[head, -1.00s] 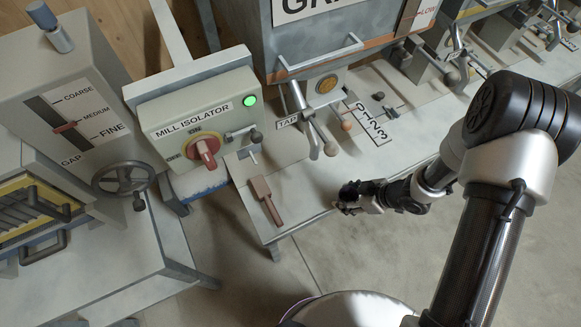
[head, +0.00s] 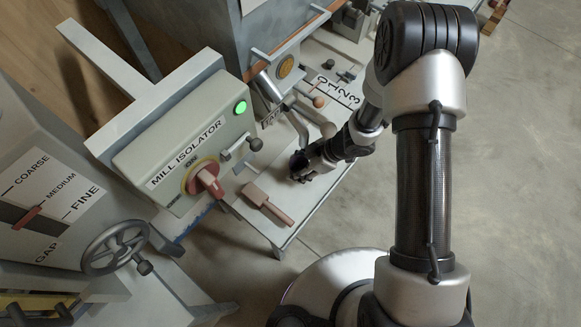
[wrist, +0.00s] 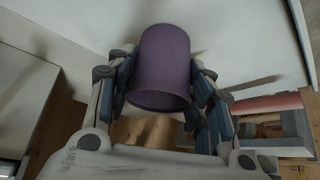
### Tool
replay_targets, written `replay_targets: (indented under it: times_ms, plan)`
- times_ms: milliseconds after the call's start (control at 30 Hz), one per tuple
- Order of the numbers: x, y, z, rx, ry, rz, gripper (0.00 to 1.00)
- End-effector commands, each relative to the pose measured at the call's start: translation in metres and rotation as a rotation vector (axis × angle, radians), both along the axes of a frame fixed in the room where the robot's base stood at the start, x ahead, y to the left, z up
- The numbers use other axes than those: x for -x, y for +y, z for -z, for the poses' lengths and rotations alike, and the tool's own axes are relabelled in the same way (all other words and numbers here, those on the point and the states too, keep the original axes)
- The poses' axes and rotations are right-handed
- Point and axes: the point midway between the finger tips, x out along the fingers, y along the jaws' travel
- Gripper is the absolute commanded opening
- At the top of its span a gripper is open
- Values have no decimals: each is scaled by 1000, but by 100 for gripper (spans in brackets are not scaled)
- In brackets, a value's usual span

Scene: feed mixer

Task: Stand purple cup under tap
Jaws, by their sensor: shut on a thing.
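The purple cup (wrist: 163,62) shows in the wrist view between the two fingers of my gripper (wrist: 164,90), which is shut on it. In the head view my gripper (head: 302,166) is over the near part of the grey bench, close to the tap lever. The cup cannot be made out there. The tap's outlet cannot be made out.
The mill isolator box (head: 185,150), with a red switch and green light, stands left of my gripper. A brown paddle-shaped handle (head: 267,204) is on the bench's near end. A handwheel (head: 115,247) is at lower left. Open floor (head: 480,150) is to the right.

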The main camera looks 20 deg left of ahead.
Motion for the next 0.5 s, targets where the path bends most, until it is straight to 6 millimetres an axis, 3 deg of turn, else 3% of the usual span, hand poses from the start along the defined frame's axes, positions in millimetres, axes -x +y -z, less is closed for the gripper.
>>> replay_targets:
  times_ms: [367, 400, 500]
  plan:
    - [-1, 0, 3, -1, -2, 2, 31]
    - [-2, 0, 3, -1, -2, 2, 49]
    - [-2, 0, 3, 0, -3, 2, 56]
